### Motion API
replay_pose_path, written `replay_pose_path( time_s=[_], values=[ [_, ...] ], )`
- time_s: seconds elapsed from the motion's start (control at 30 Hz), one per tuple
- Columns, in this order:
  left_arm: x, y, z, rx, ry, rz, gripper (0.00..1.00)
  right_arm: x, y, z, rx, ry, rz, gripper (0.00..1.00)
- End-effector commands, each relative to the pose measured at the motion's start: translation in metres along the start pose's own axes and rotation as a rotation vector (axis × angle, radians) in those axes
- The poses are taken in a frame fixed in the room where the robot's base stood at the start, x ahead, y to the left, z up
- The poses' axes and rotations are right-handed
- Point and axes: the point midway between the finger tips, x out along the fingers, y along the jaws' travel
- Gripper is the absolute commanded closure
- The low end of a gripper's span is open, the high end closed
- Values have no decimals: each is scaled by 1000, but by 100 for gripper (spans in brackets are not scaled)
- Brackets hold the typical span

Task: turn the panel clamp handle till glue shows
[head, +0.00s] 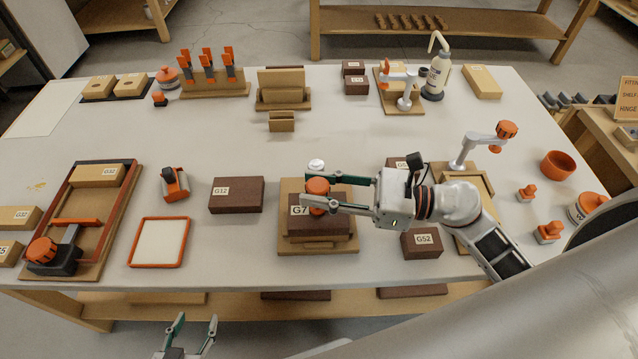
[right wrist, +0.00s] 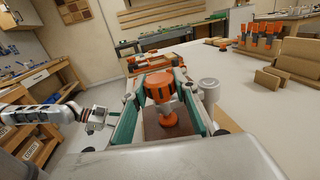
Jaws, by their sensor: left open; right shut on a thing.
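The panel clamp's orange handle (head: 317,186) is above a dark brown block (head: 335,226) labelled "G7…" on a wooden base (head: 290,244). My right gripper (head: 306,189) comes in from the right and is shut on the handle. In the right wrist view the handle (right wrist: 158,87) sits between the green fingers, with an orange pad (right wrist: 170,119) below it over the brown panel (right wrist: 158,139). A pale post (right wrist: 208,92) stands beside it; its white top (head: 316,164) shows in the head view. I see no glue at the panel edge. My left gripper (head: 190,334) is open and empty in front of the bench.
Left of the clamp are a brown block G12 (head: 237,195), an orange-framed pad (head: 159,242) and a frame tray (head: 128,191). Block G52 (head: 422,243) and another clamp stand (head: 478,150) are at right. A glue bottle (head: 437,75) stands behind. The bench middle is mostly clear.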

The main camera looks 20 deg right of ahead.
Motion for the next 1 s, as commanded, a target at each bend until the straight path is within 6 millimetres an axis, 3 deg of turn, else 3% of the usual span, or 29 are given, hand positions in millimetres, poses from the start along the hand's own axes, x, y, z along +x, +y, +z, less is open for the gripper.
replay_pose_path(
  time_s=[0.37,0.87,0.9,0.97,1.0],
  values=[
    [-10,-4,-26,3,20,-4,54,0,0,2,-1,-1,-165,93],
    [-11,-4,-26,4,18,-4,54,0,0,1,-2,-2,-190,93],
    [-11,-4,-25,4,17,-4,54,0,0,1,-2,-2,-189,66],
    [-11,-4,-24,4,15,-3,54,0,0,1,-2,-1,-189,54],
    [-10,-4,-24,4,15,-3,54,0,0,1,-2,-1,-189,54]
  ],
)
